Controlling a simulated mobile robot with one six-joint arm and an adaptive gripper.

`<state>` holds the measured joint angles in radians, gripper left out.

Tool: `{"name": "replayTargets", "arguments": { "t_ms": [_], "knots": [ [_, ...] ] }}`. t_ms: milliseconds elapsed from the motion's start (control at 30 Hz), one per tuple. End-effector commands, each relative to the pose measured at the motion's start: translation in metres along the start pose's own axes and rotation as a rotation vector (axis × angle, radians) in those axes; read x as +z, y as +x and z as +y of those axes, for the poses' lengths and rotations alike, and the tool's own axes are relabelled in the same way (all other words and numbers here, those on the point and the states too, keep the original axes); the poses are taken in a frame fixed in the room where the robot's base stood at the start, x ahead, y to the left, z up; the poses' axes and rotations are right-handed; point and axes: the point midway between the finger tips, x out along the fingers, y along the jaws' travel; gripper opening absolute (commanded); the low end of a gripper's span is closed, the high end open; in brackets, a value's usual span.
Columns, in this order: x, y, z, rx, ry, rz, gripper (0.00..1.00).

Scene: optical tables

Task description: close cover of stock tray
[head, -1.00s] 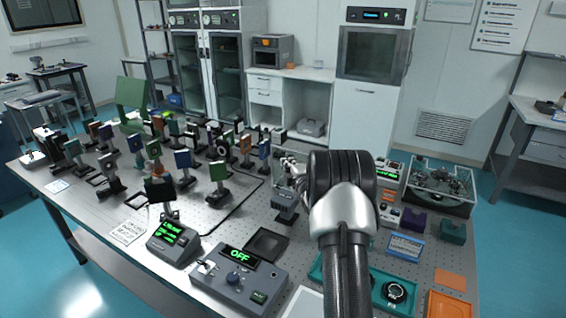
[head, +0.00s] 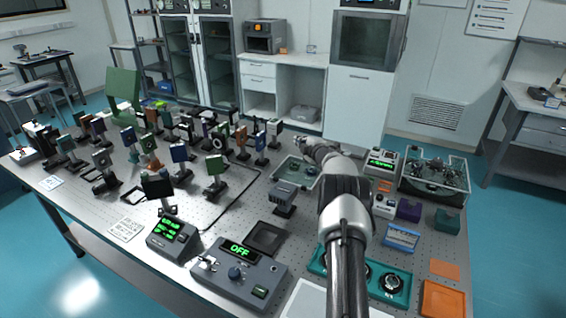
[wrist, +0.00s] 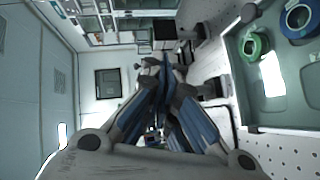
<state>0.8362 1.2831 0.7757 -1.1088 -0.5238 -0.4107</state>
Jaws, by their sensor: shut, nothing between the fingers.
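The stock tray (head: 284,172) appears to be the shallow, pale-rimmed greenish tray near the middle of the table's far side, partly hidden by my arm. Small round parts lie in it. In the wrist view the tray (wrist: 243,88) fills the right side, with a green ring (wrist: 254,46) and a blue ring (wrist: 297,18) inside. I cannot clearly make out its cover; the tray's inside looks uncovered. My gripper (head: 300,141) is just beyond the tray's far edge, beside it and not over its inside. In the wrist view its blue-grey fingers (wrist: 163,72) are together and empty.
A clear box (head: 435,176) and small instruments (head: 381,163) stand to the right. A grey device on a post (head: 284,196) stands in front of the tray. Many optics mounts (head: 180,155) crowd the left. A control box (head: 240,274) sits at the front.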

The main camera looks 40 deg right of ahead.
Motion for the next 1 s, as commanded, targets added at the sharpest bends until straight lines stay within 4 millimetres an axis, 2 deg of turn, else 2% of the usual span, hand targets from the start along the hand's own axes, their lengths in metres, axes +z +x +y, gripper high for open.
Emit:
{"name": "replayTargets", "arguments": {
  "t_ms": [400,1000],
  "knots": [
    [0.015,0.014,-0.005,0.001,0.001,0.0,0.0],
    [0.016,0.016,-0.005,0.0,0.001,0.001,0.0]
  ]
}}
